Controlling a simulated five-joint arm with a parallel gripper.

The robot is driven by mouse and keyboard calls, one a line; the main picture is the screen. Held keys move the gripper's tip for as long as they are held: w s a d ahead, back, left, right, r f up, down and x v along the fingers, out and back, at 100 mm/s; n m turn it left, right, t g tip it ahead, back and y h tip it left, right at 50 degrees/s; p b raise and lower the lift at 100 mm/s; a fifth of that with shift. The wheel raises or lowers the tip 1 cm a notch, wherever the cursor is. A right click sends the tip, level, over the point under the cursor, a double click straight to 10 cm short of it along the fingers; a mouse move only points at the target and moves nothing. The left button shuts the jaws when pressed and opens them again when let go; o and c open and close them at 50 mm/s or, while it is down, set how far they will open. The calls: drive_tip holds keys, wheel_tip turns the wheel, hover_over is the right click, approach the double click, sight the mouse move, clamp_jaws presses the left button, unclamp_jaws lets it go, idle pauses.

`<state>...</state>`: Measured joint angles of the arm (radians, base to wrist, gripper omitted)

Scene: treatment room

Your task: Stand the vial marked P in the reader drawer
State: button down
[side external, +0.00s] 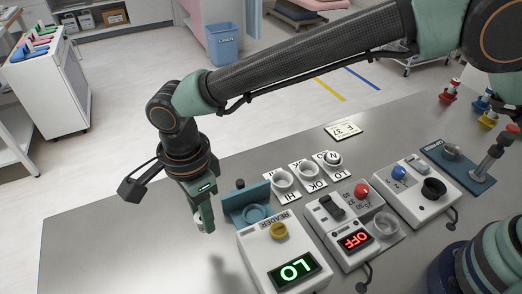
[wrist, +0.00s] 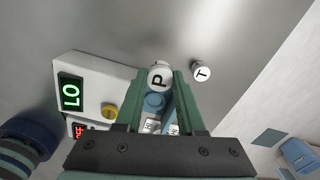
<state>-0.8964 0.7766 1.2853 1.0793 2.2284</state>
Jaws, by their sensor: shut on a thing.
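The white vial marked P (wrist: 158,78) is between the fingertips of my gripper (wrist: 161,74), with its lettered top facing the wrist camera. In the side external view my gripper (side external: 204,222) is shut and points down, to the left of the reader drawer; the vial is mostly hidden there by the fingers. The blue reader drawer (side external: 233,214) is out from the reader (side external: 262,256) and has a round seat. The wrist view shows part of the drawer (wrist: 154,104) just below the vial, between the fingers. The reader display shows a green LO.
A vial marked T (wrist: 201,70) stands on the table beside my gripper. Cards marked HI (side external: 287,197), OK and LO lie behind the devices with round pieces on them. A box showing red OFF (side external: 356,240) stands right of the reader. The table's left part is clear.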

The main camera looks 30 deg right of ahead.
wheel_tip(320, 180, up, 11)
drive_tip(key=shift+w+d+f, duration=0.4)
drive_tip(key=shift+d+f, duration=1.4)
drive_tip(key=shift+f, duration=1.05)
drive_tip(key=shift+w+d+f, duration=0.4)
drive_tip(key=shift+d+f, duration=1.4)
drive_tip(key=shift+f, duration=1)
drive_tip(key=shift+w+d+f, duration=0.4)
drive_tip(key=shift+d+f, duration=1.4)
drive_tip(key=shift+f, duration=1.05)
drive_tip(key=shift+f, duration=0.55)
drive_tip(key=c, duration=0.8)
unclamp_jaws()
wheel_tip(320, 180, up, 11)
